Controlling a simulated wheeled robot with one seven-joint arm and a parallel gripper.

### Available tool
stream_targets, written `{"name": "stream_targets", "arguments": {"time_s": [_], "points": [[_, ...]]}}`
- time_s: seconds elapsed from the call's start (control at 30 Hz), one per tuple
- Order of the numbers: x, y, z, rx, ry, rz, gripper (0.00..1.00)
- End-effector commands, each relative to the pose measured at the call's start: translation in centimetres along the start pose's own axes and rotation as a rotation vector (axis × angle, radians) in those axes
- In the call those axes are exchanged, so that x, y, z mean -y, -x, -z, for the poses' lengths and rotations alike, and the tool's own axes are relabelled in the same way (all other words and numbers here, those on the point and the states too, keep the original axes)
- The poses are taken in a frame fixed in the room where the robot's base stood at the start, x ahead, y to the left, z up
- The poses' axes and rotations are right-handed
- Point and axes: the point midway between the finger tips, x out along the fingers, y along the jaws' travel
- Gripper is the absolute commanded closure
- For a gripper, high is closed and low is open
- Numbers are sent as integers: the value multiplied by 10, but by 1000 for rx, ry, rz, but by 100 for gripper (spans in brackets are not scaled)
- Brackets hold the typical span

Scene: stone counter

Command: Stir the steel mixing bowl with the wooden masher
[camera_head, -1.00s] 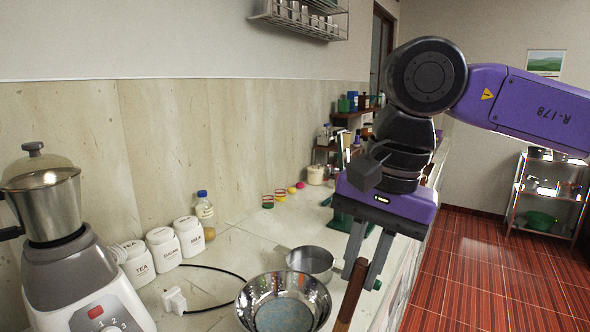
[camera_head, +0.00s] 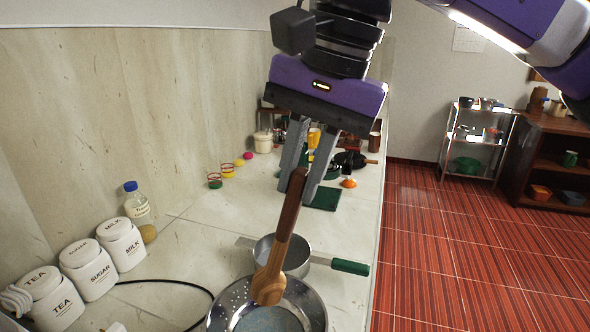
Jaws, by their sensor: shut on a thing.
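The wooden masher (camera_head: 285,222) has a dark brown handle and a lighter, broad lower end. My gripper (camera_head: 302,180) is shut on the upper handle, and the masher hangs tilted, its lower end toward the lower left. The shiny steel mixing bowl (camera_head: 233,298) stands on the counter at the bottom edge of the view, partly cut off. It has a speckled wall and a greyish-blue bottom. The masher's lower end appears over the bowl's back part; I cannot tell whether it touches the bowl.
A steel pan (camera_head: 297,262) with a green handle (camera_head: 350,267) stands right behind the bowl. White canisters (camera_head: 122,245) and a bottle (camera_head: 138,205) line the wall at left, near a black cable. Small coloured items (camera_head: 227,171) lie farther back. The counter's right edge is close to the pan handle.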

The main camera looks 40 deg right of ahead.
Motion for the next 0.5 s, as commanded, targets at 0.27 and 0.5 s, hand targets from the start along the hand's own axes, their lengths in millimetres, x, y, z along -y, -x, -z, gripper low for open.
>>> {"name": "stream_targets", "arguments": {"time_s": [0.27, 0.5], "points": [[-13, -21, 1, 0, -1, 1, 100], [-24, -37, 2, 0, 0, 1, 100]]}}
